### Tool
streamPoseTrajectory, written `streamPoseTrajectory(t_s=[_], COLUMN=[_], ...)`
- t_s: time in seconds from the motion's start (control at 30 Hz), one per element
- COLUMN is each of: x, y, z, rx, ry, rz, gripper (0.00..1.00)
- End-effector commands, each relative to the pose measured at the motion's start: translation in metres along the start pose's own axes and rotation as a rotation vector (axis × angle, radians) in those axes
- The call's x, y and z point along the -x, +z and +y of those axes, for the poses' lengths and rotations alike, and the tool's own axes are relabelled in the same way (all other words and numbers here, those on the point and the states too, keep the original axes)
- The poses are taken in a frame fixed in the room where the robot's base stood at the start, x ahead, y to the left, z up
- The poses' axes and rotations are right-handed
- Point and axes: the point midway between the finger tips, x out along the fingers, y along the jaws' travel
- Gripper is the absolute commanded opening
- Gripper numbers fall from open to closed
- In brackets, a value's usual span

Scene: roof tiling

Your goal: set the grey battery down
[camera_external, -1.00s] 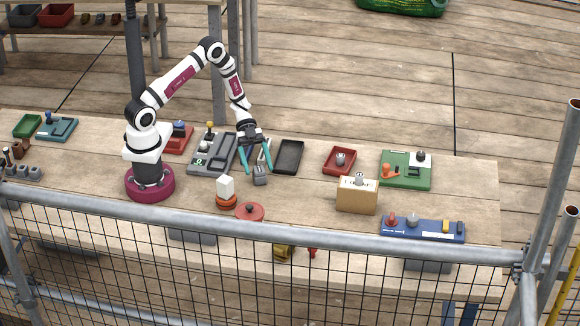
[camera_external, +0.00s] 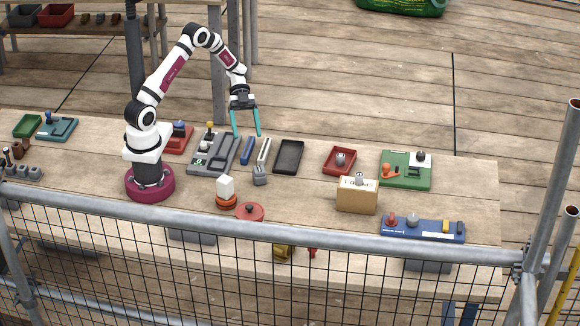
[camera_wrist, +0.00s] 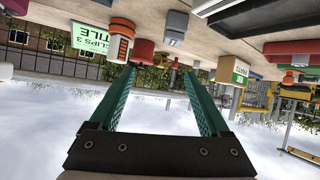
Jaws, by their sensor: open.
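The grey battery (camera_external: 260,178) appears to be the small grey block standing on the wooden table, in front of a pale bar and left of centre in the outside view. It also shows at the top of the wrist view (camera_wrist: 175,28), which looks upside down. My gripper (camera_external: 247,134) is open and empty, raised above and behind the battery, apart from it. In the wrist view the teal fingers (camera_wrist: 160,92) are spread with nothing between them.
A blue bar (camera_external: 247,151) and a pale bar (camera_external: 264,151) lie between a grey tray (camera_external: 213,168) and a black tray (camera_external: 289,171). A tan box (camera_external: 356,198) is to the right.

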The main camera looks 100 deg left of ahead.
Motion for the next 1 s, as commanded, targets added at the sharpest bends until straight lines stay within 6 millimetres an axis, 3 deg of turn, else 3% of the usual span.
streamPoseTrajectory(t_s=[0.07, 0.1, 0.2, 0.3, 0.4, 0.5, 0.6, 1.0], x=[-0.018, -0.028, -0.046, -0.044, -0.033, -0.023, -0.018, -0.017], y=[-0.043, -0.066, -0.11, -0.127, -0.125, -0.118, -0.115, -0.114], z=[0.022, 0.042, 0.106, 0.166, 0.203, 0.217, 0.221, 0.221], rx=[0.095, 0.169, 0.342, 0.44, 0.468, 0.47, 0.471, 0.478], ry=[0.123, 0.185, 0.225, 0.064, -0.196, -0.405, -0.505, -0.524], rz=[-0.143, -0.259, -0.612, -0.936, -1.104, -1.135, -1.128, -1.125], gripper=[0.8, 0.8, 0.8, 0.8, 0.8, 0.8, 0.8, 0.8])
